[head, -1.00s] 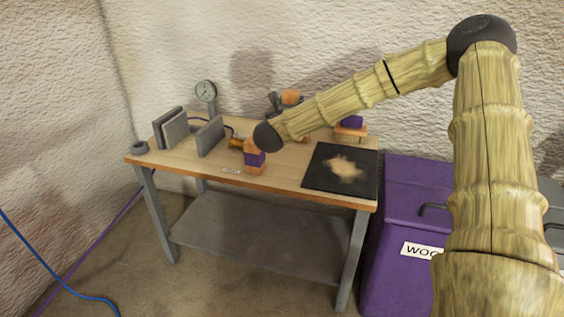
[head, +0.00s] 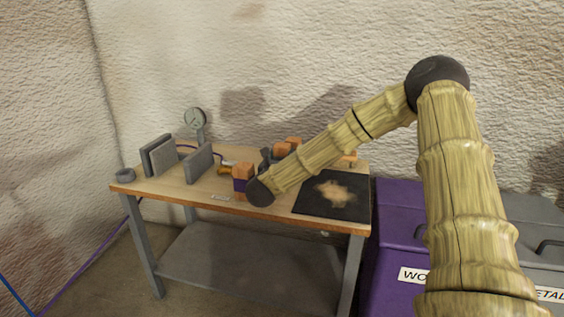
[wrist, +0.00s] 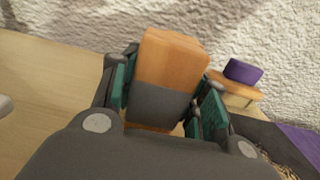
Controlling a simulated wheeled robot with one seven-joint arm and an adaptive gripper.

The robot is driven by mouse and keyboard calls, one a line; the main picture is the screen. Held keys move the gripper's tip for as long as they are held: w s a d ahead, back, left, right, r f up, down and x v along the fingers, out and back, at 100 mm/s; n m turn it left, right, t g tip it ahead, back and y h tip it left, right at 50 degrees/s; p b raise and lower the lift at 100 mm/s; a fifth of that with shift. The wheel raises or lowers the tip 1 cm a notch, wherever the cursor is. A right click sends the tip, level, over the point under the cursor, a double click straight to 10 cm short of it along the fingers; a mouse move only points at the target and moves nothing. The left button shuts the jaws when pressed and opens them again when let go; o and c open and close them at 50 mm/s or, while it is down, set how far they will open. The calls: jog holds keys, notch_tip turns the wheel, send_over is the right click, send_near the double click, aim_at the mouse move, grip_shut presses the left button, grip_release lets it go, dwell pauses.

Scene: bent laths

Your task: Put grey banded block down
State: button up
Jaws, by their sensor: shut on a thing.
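The grey banded block (wrist: 172,58) is orange with a wide grey band and stands about upright between my jaws in the wrist view. My gripper (wrist: 167,98) is shut on it, its green-padded fingers at the band on both sides. The block's lower end is partly hidden by the gripper body. In the head view my wrist hides much of the gripper (head: 267,156), and orange parts of the block (head: 282,149) show behind it, over the back of the workbench (head: 180,190). I cannot tell whether the block touches the bench top.
An orange block with a purple band (head: 243,175) stands just left of my wrist. A black mat (head: 342,208) with sawdust lies to the right. A small wooden stand bearing a purple piece (wrist: 243,71) is right of the gripper. Grey upright plates (head: 198,163) and a gauge (head: 195,118) are left.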

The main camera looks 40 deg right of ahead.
jog(key=shift+f, duration=0.35)
jog(key=o, duration=1.1)
jog(key=shift+r, duration=0.1)
jog(key=shift+o, duration=0.2)
jog(key=shift+r, duration=0.1)
jog(key=shift+s+a, duration=0.1)
jog(key=shift+a, duration=0.05)
jog(key=shift+p+v, duration=0.9)
jog(key=shift+v, duration=2.7)
